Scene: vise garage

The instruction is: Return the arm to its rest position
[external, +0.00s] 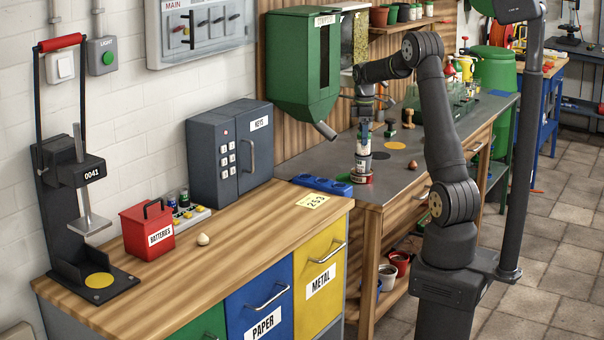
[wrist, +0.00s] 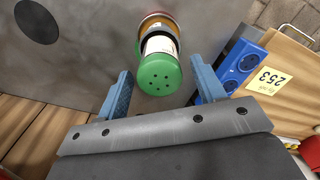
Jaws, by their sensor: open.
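My gripper (wrist: 165,85) is open, its two blue fingers spread wide. In the wrist view, a shaker-like jar (wrist: 160,45) with a green, holed cap (wrist: 160,75) lies between and beyond the fingertips, with gaps on both sides. In the external view, my arm reaches out over the grey bench, bent at the elbow, and my gripper (external: 364,122) points down above the jar (external: 363,148). The jar stands upright near the bench's left end. The fingertips are too small there to show their exact gap to it.
A green hopper (external: 301,70) hangs on the wall left of my forearm. Small stamps (external: 408,119) and bottles stand farther back on the grey bench (external: 330,165). A grey key cabinet (external: 230,152) stands there.

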